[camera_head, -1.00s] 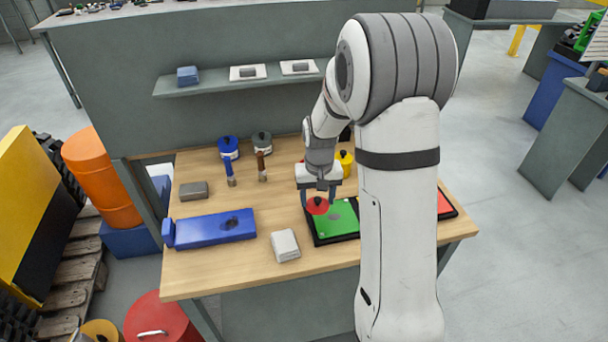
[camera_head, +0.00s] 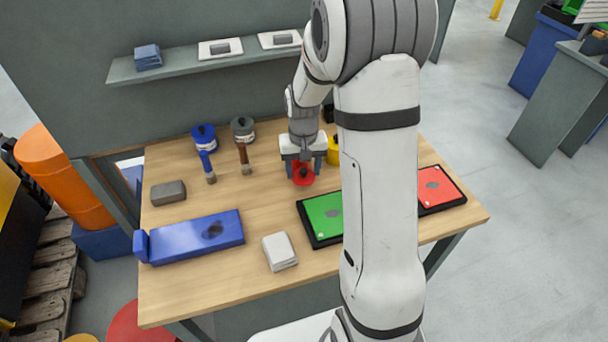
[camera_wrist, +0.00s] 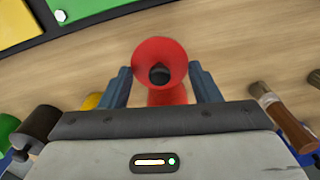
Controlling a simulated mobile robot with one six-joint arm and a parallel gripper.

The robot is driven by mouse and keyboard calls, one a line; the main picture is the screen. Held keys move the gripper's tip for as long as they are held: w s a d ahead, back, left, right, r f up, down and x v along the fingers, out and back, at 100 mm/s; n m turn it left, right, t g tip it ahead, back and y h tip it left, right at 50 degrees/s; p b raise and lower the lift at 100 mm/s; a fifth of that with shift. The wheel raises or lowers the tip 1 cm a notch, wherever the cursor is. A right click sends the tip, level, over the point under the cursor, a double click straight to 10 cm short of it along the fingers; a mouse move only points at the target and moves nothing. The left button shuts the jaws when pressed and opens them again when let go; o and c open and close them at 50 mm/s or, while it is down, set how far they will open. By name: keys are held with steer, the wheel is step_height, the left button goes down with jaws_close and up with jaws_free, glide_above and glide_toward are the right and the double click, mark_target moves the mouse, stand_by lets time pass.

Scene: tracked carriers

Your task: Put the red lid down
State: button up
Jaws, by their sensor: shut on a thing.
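The red lid (camera_head: 301,181), with a dark knob, is between the fingers of my gripper (camera_head: 304,172), over the back middle of the wooden table (camera_head: 265,205). In the wrist view the lid (camera_wrist: 148,53) sits between the two blue-grey fingers, its round rim and dark knob showing. My gripper is shut on it. More red shows below the lid in the wrist view; I cannot tell whether this is another part or something under it. Whether the lid touches the table is not clear.
A yellow pot (camera_head: 333,156) stands close right of my gripper. Blue (camera_head: 204,131) and grey (camera_head: 243,124) pots and two brushes are to the left. The green plate (camera_head: 320,223) and red plate (camera_head: 433,203) lie in front and right. Bare wood lies between.

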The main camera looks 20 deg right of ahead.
mark_target(304, 175)
steer(key=shift+f, duration=1.65)
steer(key=shift+f, duration=0.2)
steer(key=o, duration=1)
steer(key=shift+r, duration=0.1)
steer(key=shift+c, duration=0.2)
step_height(304, 175, up, 12)
steer(key=shift+s+r, duration=0.1)
steer(key=s+a+r+n+t, duration=0.1)
steer(key=s+r, duration=0.2)
steer(key=s, duration=0.7)
steer(key=s+a+r+t, duration=0.1)
steer(key=s+r, duration=0.3)
steer(key=s, duration=0.6)
steer(key=shift+a+n+t, duration=0.3)
steer(key=shift+a+n, duration=0.1)
steer(key=shift+a, duration=0.25)
steer(key=shift+s+f, duration=0.1)
steer(key=shift+s, duration=0.25)
steer(key=shift+c, duration=0.4)
